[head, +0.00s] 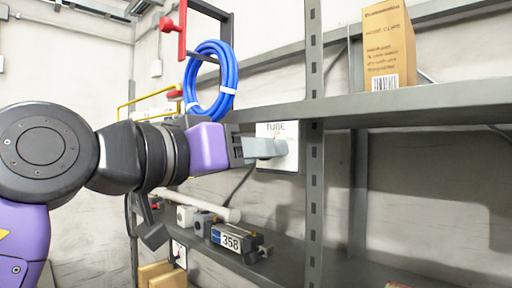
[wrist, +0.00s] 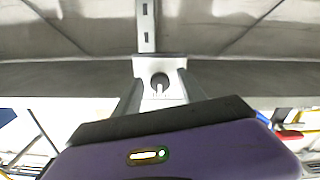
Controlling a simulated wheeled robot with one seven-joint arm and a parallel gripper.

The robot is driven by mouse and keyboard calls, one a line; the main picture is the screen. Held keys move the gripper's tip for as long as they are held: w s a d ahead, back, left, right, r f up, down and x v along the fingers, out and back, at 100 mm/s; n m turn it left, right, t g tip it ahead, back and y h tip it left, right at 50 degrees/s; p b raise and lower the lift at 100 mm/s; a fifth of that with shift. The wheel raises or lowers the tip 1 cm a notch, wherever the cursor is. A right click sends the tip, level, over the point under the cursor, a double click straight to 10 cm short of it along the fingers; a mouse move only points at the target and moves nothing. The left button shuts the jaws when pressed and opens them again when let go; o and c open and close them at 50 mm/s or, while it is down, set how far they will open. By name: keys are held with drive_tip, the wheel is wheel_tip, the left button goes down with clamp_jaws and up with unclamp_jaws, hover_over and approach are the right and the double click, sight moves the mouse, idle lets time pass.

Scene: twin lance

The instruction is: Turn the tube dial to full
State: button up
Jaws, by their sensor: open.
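A white panel marked TUBE (head: 284,129) hangs below the grey shelf edge in the head view. My gripper (head: 276,148) is right in front of it and covers most of its middle, so the dial is hidden in this view. In the wrist view, a dark round dial (wrist: 159,79) with a pale pointer or handle sits on the panel (wrist: 146,66). My gripper (wrist: 160,92) is open, with one finger on each side of the dial. I cannot tell whether a finger touches it.
A grey shelf (head: 350,107) runs just above the panel, with an upright post (head: 314,190) beside it. A coiled blue hose (head: 229,75) hangs to the left. A cardboard box (head: 388,45) stands on the shelf. A device labelled 358 (head: 231,241) sits on the lower shelf.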

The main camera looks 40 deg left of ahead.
clamp_jaws()
idle(0.4)
drive_tip(key=m+b, duration=0.5)
drive_tip(key=m, duration=0.6)
drive_tip(key=shift+m, duration=0.6)
unclamp_jaws()
